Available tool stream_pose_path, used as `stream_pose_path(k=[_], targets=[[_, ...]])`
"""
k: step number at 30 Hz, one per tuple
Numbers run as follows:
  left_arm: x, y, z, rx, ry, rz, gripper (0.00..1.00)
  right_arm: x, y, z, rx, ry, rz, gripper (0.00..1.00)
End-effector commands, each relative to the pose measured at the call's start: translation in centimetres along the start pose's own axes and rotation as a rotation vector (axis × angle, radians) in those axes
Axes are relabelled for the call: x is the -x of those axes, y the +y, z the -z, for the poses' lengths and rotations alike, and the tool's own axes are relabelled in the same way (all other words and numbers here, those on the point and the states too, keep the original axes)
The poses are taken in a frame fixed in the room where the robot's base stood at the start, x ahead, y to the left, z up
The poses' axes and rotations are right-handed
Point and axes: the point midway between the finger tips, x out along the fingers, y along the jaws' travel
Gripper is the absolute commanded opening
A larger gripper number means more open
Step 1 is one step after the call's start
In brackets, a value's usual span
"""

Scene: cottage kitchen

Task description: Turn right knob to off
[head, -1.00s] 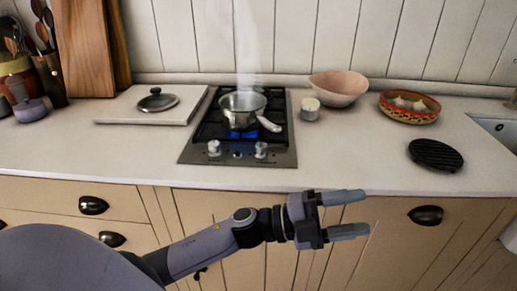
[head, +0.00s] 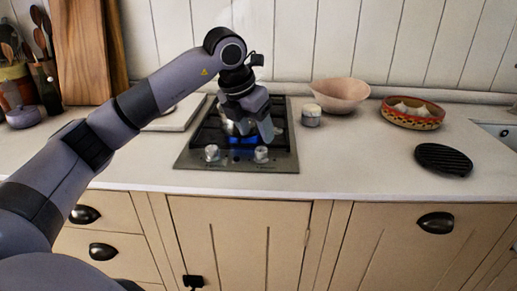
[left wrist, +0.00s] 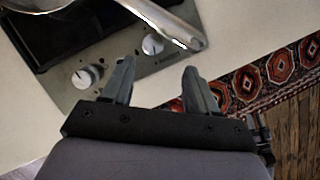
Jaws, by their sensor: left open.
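The right knob (head: 261,155) is a pale round control on the front panel of the cooktop (head: 287,160). It also shows in the left wrist view (left wrist: 152,44), under the pan handle (left wrist: 172,28) and just beyond the gap between my fingers. The left knob (head: 212,153) sits beside it on the panel and shows in the left wrist view (left wrist: 86,77). My left gripper (head: 262,130) is open and empty, pointing down over the cooktop behind the right knob in the head view. It hides most of the saucepan. Blue glow shows at the burner. My right gripper is out of view.
A small jar (head: 311,115) and a pink bowl (head: 341,94) stand right of the cooktop. Farther right are a patterned dish (head: 411,124) and a black trivet (head: 443,160). A white board (head: 177,121) lies left, partly behind my arm. The front counter strip is clear.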

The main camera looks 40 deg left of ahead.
Motion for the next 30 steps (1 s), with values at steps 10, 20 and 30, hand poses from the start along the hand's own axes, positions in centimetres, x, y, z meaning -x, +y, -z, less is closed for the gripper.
stream_pose_path(k=[10, 20, 30], targets=[[-3.2, 1.0, 0.0, 0.014, 0.003, -0.035, 0.59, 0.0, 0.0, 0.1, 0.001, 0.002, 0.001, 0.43], [-6.5, 1.1, -0.1, 0.012, -0.001, -0.033, 0.59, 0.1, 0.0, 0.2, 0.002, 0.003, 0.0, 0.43], [-6.6, 1.1, -0.1, 0.011, -0.002, -0.032, 0.33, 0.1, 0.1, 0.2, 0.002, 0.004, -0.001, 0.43]])
